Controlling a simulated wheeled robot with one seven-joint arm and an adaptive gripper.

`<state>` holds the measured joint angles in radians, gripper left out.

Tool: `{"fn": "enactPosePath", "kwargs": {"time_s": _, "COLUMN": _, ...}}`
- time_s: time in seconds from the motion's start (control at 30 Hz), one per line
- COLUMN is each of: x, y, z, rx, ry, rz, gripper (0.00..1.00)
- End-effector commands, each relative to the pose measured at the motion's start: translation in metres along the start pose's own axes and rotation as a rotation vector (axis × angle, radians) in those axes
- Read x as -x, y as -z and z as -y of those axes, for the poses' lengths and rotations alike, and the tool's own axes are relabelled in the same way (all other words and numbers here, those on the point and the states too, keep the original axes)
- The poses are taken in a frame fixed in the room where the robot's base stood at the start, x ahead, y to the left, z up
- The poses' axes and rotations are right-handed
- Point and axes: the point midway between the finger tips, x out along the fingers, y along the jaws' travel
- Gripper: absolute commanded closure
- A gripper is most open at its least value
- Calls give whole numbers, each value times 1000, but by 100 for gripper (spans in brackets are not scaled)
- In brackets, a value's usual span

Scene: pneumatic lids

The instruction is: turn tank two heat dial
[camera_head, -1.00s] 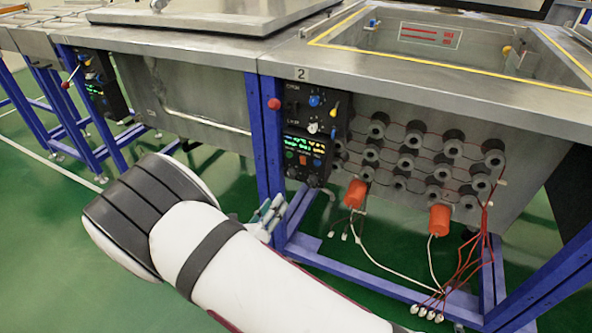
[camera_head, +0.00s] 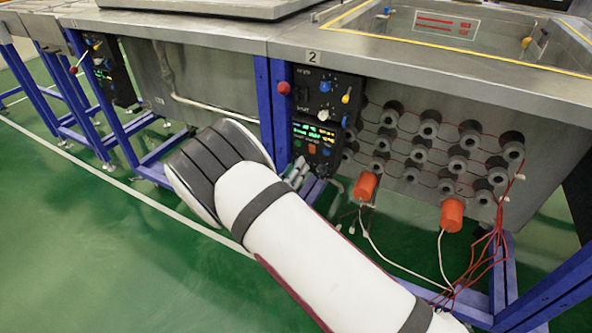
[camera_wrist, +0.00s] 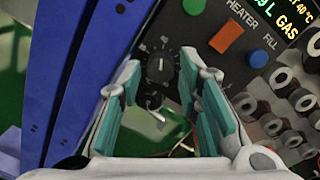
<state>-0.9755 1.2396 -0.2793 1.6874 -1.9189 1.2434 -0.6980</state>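In the wrist view, a round black dial (camera_wrist: 161,70) with a white pointer mark and a printed scale around it sits low on the dark control panel (camera_wrist: 188,28). The pointer points roughly up. My gripper (camera_wrist: 166,82) is open, with its teal finger pads on either side of the dial in the picture. I cannot tell whether they touch it. In the head view, my gripper (camera_head: 298,173) is at the lower part of the tank 2 panel (camera_head: 302,104), partly behind my arm. The dial is too small to make out there.
An orange heater switch (camera_wrist: 226,37), a green button (camera_wrist: 188,4) and a blue button (camera_wrist: 258,58) are close to the dial. A blue frame post (camera_wrist: 80,80) stands left. Orange plugs (camera_head: 366,186) and red wires (camera_head: 490,240) hang at the right.

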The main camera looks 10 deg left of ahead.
Motion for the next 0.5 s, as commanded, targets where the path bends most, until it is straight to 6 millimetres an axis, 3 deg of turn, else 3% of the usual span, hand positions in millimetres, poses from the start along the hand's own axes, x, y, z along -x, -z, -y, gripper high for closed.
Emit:
{"fn": "enactPosePath", "kwargs": {"time_s": 0.43, "x": -11, "y": 0, "z": 0, "rx": -1, "ry": 1, "rz": 0, "gripper": 68}}
{"fn": "enactPosePath", "kwargs": {"time_s": 0.5, "x": -10, "y": 0, "z": 0, "rx": -1, "ry": 1, "rz": 0, "gripper": 84}}
